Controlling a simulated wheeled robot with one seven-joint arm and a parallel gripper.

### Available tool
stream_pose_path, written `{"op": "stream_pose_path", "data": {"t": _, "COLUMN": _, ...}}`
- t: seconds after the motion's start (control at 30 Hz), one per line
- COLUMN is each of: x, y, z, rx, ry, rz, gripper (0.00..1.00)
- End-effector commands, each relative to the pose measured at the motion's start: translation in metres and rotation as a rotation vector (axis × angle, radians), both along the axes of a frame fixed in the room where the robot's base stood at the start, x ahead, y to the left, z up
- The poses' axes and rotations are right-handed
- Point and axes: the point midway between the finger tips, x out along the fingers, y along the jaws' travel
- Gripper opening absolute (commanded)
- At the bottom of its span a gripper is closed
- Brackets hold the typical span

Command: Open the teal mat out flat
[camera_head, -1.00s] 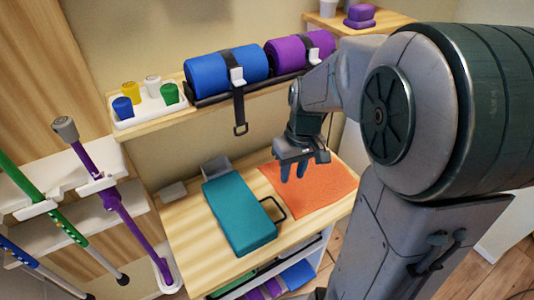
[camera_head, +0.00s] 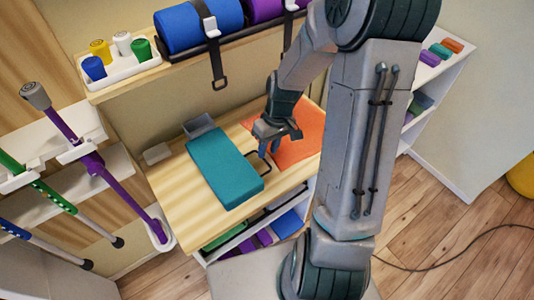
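The teal mat (camera_head: 222,165) lies on the wooden table top as a thick, folded-looking rectangular slab, slanting from upper left to lower right. A dark loop, like a handle, sticks out past its right side. My gripper (camera_head: 269,148) points down just right of the mat, near this loop and the orange mat. Its two blue fingers stand a little apart with nothing seen between them. I cannot tell how high they are above the table, or whether they touch the loop.
An orange mat (camera_head: 298,143) lies flat at the table's right, partly behind my arm. A grey holder (camera_head: 199,124) stands at the teal mat's back end. Above is a shelf with a blue roll (camera_head: 190,27) and a tray of cups (camera_head: 120,68). Bare table (camera_head: 175,195) shows at left.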

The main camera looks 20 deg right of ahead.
Motion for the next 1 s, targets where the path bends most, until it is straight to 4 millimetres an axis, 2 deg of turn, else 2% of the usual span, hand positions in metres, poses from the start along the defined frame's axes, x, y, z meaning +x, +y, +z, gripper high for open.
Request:
{"op": "stream_pose_path", "data": {"t": 0.03, "x": -0.001, "y": 0.002, "z": -0.008, "rx": 0.001, "ry": 0.003, "rz": 0.002, "gripper": 0.3}}
{"op": "stream_pose_path", "data": {"t": 0.2, "x": -0.002, "y": 0.005, "z": -0.024, "rx": 0.001, "ry": 0.001, "rz": 0.0, "gripper": 0.3}}
{"op": "stream_pose_path", "data": {"t": 0.57, "x": -0.002, "y": 0.006, "z": -0.029, "rx": -0.001, "ry": 0.0, "rz": 0.0, "gripper": 0.3}}
{"op": "stream_pose_path", "data": {"t": 0.6, "x": -0.002, "y": 0.006, "z": -0.029, "rx": -0.001, "ry": 0.0, "rz": 0.0, "gripper": 0.27}}
{"op": "stream_pose_path", "data": {"t": 0.7, "x": -0.002, "y": 0.006, "z": -0.029, "rx": -0.001, "ry": 0.0, "rz": 0.0, "gripper": 0.0}}
{"op": "stream_pose_path", "data": {"t": 1.0, "x": -0.002, "y": 0.004, "z": -0.027, "rx": -0.009, "ry": -0.004, "rz": -0.004, "gripper": 0.0}}
